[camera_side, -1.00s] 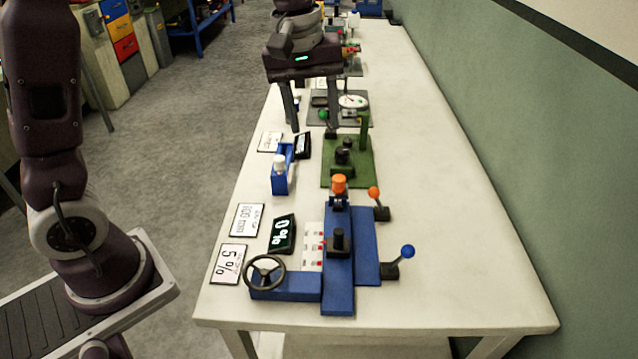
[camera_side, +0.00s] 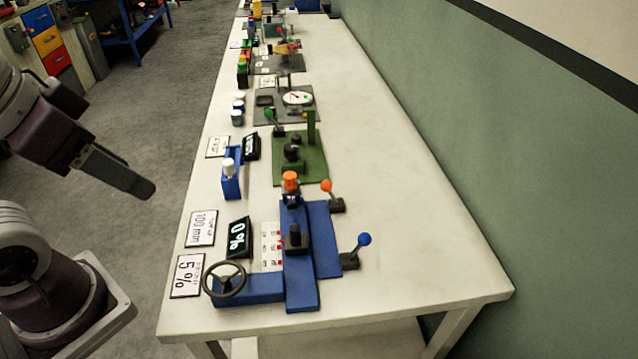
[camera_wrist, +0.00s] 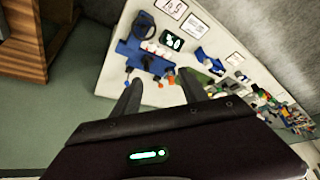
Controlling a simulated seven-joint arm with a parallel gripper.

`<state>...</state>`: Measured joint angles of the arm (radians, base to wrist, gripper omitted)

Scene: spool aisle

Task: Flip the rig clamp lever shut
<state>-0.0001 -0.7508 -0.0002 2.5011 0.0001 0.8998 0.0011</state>
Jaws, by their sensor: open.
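The blue rig (camera_side: 325,240) stands at the near end of the long white table. A lever with an orange ball (camera_side: 327,186) and one with a blue ball (camera_side: 363,239) stand at its right side, both leaning up. I cannot tell which is the clamp lever. An orange knob (camera_side: 290,181) tops the rig's far end. My gripper (camera_side: 117,153) is open and empty, left of the table and apart from the rig. In the wrist view my gripper (camera_wrist: 160,80) has its fingers spread, with the rig (camera_wrist: 143,57) beyond them.
A green fixture (camera_side: 300,158) and a blue stand (camera_side: 231,178) lie farther along. The table's right side is clear, beside a green wall.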

